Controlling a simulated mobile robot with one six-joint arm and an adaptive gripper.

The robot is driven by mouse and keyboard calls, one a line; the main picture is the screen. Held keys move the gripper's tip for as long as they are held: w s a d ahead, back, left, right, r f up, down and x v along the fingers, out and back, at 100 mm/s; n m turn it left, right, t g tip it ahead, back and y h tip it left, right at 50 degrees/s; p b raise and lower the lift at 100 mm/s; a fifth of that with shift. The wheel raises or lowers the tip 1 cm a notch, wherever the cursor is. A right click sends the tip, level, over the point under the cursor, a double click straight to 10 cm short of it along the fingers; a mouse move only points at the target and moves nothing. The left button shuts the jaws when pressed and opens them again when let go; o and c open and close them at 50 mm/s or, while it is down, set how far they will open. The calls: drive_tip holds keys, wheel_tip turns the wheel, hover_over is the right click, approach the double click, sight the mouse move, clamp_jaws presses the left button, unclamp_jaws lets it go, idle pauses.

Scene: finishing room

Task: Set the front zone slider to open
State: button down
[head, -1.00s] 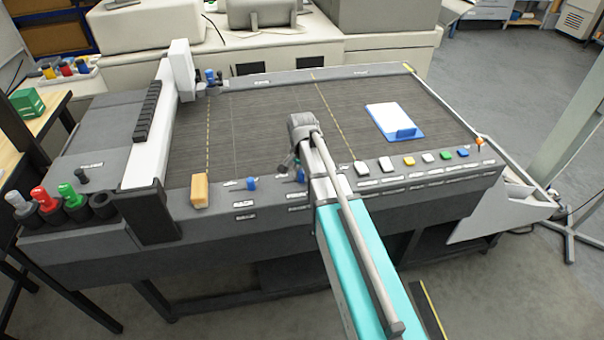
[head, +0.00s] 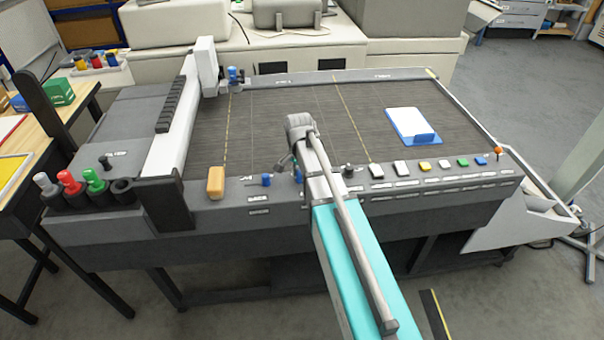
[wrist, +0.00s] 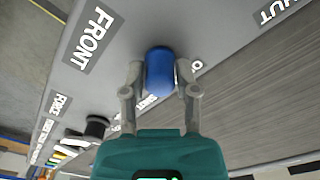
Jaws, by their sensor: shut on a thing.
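The front zone slider's blue knob (wrist: 160,72) is between my gripper's fingers in the wrist view. My gripper (wrist: 160,66) is shut on it. The FRONT label (wrist: 90,36) lies to its left. A partly covered label starting with O is just right of the knob, and a SHUT label shows partly behind the fingers, lower down. The exact slider position against these marks is hard to tell. In the head view, my gripper (head: 294,163) is at the table's front panel, and a sliver of the blue knob (head: 297,176) shows beside it.
Another blue knob (head: 266,180) is close on the left, with an orange block-shaped handle (head: 216,182) beyond it. A black knob (head: 349,171) and a row of coloured buttons (head: 425,166) lie right of my arm. A blue-and-white board (head: 408,124) lies on the tabletop.

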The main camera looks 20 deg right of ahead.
drive_tip(key=shift+w+a, duration=0.1)
drive_tip(key=shift+a, duration=0.2)
drive_tip(key=shift+c, duration=1.9)
unclamp_jaws()
drive_tip(key=shift+a, duration=0.1)
drive_tip(key=shift+d, duration=0.2)
drive_tip(key=shift+s+a+n, duration=0.65)
drive_tip(key=shift+s+n, duration=1.15)
drive_tip(key=shift+s, duration=0.95)
drive_tip(key=shift+s+a+n, duration=0.65)
drive_tip(key=shift+s+n, duration=1.15)
drive_tip(key=shift+s, duration=0.9)
drive_tip(key=shift+s+a+n, duration=0.65)
drive_tip(key=shift+s+n, duration=1.15)
drive_tip(key=shift+s, duration=0.95)
